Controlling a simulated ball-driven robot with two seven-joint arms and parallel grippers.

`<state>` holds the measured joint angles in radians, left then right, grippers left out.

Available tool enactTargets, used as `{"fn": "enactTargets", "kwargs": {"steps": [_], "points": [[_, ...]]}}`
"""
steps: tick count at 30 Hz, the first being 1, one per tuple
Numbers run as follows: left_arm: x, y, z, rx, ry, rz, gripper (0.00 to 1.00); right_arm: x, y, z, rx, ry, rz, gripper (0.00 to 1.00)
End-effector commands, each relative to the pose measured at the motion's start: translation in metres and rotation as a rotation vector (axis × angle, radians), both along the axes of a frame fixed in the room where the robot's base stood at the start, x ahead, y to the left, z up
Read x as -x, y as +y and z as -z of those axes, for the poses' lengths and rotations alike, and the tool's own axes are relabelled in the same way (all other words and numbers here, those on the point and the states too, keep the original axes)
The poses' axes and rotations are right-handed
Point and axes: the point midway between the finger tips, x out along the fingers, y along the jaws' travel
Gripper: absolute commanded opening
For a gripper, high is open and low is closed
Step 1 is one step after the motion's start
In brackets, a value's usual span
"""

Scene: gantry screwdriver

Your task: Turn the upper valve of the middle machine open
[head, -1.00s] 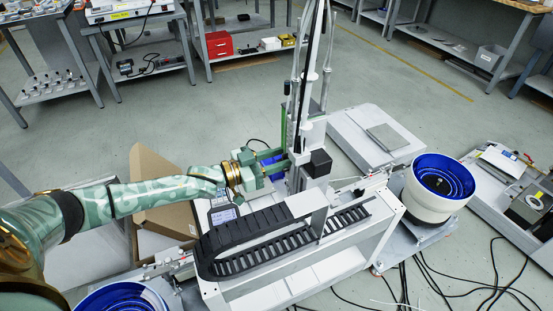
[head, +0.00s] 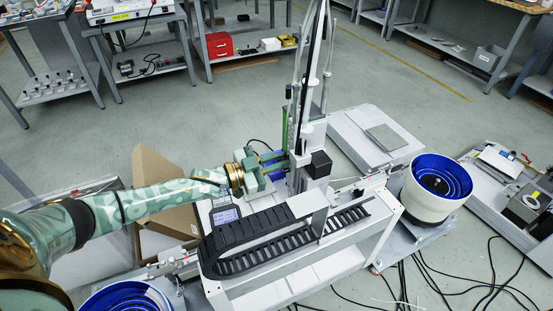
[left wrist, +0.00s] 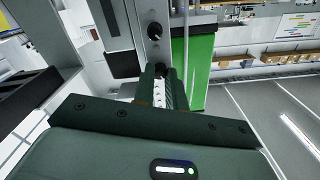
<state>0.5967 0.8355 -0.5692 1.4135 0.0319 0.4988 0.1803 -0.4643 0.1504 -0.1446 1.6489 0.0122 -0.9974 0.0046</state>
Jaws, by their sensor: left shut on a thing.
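The middle machine is a white bench with a tall grey column (head: 304,133), standing in the centre of the head view. My left gripper (head: 282,163) comes in from the left and reaches the column's left side, below its top. In the left wrist view, two black round valve knobs sit on a grey plate. The one higher in the picture (left wrist: 154,31) is free. The other knob (left wrist: 162,70) is at the fingertips of my left gripper (left wrist: 162,80), which is shut on it. The fingers partly hide it. My right gripper is not in view.
A green panel (left wrist: 195,65) stands just right of the knobs. A black cable chain (head: 290,240) lies along the bench front. A blue-lined bowl feeder (head: 437,182) stands to the right. An open cardboard box (head: 160,185) lies behind my left forearm.

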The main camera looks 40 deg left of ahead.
Motion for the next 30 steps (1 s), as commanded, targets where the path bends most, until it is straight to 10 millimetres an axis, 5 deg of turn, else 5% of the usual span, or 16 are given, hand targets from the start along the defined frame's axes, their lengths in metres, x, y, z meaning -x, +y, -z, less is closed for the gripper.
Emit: {"fn": "enactTargets", "kwargs": {"steps": [13, 30], "points": [[0.001, -0.001, 0.000, -0.365, -0.214, 0.000, 0.00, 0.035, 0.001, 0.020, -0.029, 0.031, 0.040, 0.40], [0.001, -0.001, 0.003, -0.830, -0.488, 0.002, 0.00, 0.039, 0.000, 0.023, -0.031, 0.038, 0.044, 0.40]]}}
